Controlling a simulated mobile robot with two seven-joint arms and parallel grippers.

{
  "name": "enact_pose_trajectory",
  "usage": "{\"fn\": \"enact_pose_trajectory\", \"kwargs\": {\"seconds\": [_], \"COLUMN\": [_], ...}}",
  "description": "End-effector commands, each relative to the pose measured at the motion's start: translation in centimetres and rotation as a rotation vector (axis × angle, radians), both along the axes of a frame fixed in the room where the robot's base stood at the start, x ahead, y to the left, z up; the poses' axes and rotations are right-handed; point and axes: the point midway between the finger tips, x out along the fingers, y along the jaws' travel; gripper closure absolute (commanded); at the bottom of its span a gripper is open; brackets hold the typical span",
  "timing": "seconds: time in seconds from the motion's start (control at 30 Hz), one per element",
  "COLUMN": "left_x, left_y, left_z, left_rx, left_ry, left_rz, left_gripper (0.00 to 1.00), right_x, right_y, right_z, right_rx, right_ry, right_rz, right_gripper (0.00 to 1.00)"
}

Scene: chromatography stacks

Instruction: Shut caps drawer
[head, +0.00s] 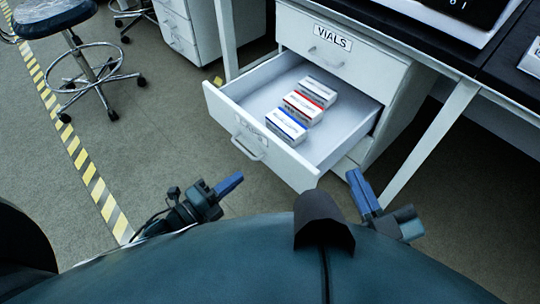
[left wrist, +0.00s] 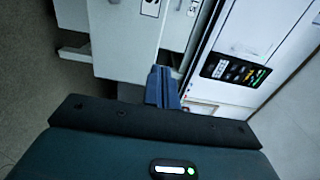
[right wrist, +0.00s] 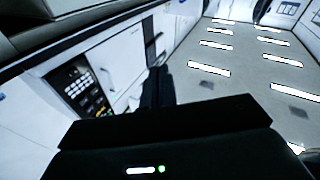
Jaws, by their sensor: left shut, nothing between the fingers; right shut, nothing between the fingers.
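The open drawer (head: 291,168) is pulled well out of a white cabinet, below a shut drawer (head: 326,48) labelled VIALS. Its own front label is too small to read. Inside lie several small boxes: a blue-edged one (head: 286,127), a red-edged one (head: 303,108) and a white one (head: 320,89). My left gripper (head: 229,184) is shut and empty, in front of the drawer and left of its handle (head: 248,149). My right gripper (head: 359,184) is shut and empty, to the right of the drawer's front corner. Neither gripper touches the drawer.
A white table leg (head: 432,140) slants down right of the cabinet. Another white drawer cabinet (head: 187,27) stands behind to the left. A stool (head: 82,60) is at the upper left, near yellow-black floor tape (head: 91,178). The floor before the drawer is clear.

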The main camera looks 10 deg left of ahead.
Motion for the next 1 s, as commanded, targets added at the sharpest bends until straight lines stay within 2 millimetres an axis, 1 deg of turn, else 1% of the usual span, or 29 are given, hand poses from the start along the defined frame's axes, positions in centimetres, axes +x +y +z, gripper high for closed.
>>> {"fn": "enact_pose_trajectory", "kwargs": {"seconds": [0.03,0.3,0.5,0.7,1.0], "left_x": [0.9,5.5,8.2,9.4,9.5], "left_y": [-0.7,-4.3,-6.3,-7.3,-7.4], "left_z": [0.0,-0.2,-0.2,-0.1,0.0], "left_rx": [-0.003,-0.003,-0.003,-0.002,-0.002], "left_ry": [-0.005,-0.003,0.000,0.003,0.004], "left_rz": [0.000,0.001,0.001,0.002,0.002], "left_gripper": [1.00,1.00,1.00,1.00,1.00], "right_x": [0.0,0.3,0.3,0.3,0.4], "right_y": [0.0,0.3,0.4,0.6,0.6], "right_z": [-0.2,-0.3,-0.5,-0.5,0.3], "right_rx": [0.006,0.048,0.077,0.098,0.104], "right_ry": [-0.001,-0.006,-0.003,0.001,-0.014], "right_rz": [0.002,0.013,0.023,0.030,0.033], "right_gripper": [1.00,1.00,1.00,1.00,1.00]}}
